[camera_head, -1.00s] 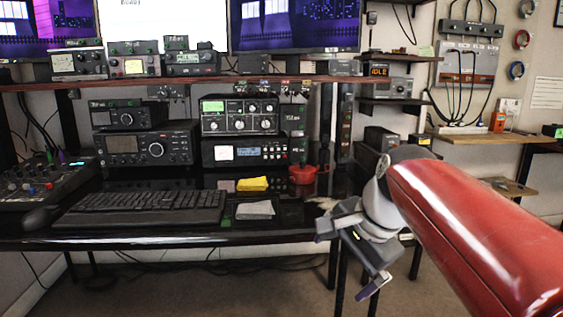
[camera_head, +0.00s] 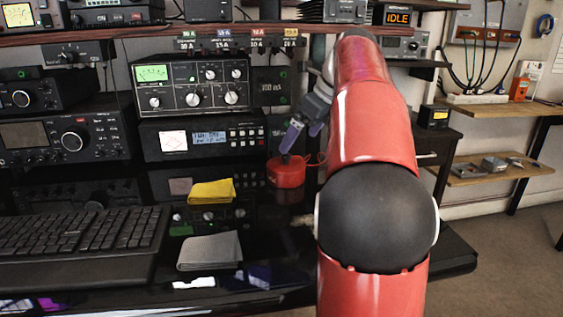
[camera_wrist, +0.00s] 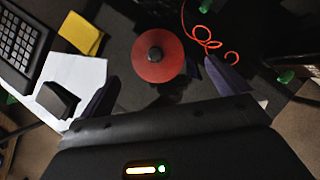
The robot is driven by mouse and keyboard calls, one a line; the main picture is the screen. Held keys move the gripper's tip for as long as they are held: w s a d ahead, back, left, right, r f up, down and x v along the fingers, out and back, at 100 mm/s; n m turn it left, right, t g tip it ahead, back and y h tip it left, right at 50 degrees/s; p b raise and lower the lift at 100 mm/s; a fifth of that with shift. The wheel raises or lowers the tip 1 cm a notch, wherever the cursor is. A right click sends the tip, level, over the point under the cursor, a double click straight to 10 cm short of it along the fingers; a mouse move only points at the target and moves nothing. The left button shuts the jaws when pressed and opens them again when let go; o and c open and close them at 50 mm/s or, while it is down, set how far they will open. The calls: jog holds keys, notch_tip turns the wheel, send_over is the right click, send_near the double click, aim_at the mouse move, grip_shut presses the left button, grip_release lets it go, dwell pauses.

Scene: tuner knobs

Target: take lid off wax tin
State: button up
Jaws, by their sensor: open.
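The red wax tin (camera_head: 287,175) stands on the dark desk, right of the radio stack. In the wrist view its round red lid (camera_wrist: 140,68) shows from above, seated, with a dark knob (camera_wrist: 155,54) at its centre. My gripper (camera_head: 291,140) is just above the tin in the head view. In the wrist view its two dark fingers (camera_wrist: 162,72) are spread apart and empty, one toward each side of the lid. The knob lies a little ahead of the line between the fingertips. Whether a finger touches the lid I cannot tell.
A red cord (camera_wrist: 208,40) curls beside the tin. A yellow cloth (camera_head: 212,192), a grey cloth (camera_head: 210,250) and a keyboard (camera_head: 80,245) lie to the left. Stacked radios (camera_head: 195,90) stand close behind. A shelf edge (camera_head: 150,28) runs above.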

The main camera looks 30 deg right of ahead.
aim_at(290, 155)
jog(key=x, duration=0.2)
jog(key=b+x, duration=0.1)
jog(key=x, duration=0.1)
jog(key=b+x, duration=0.1)
jog(key=x, duration=0.1)
jog(key=shift+s+a+f, duration=0.15)
jog(key=shift+a+f, duration=0.15)
jog(key=c, duration=0.9)
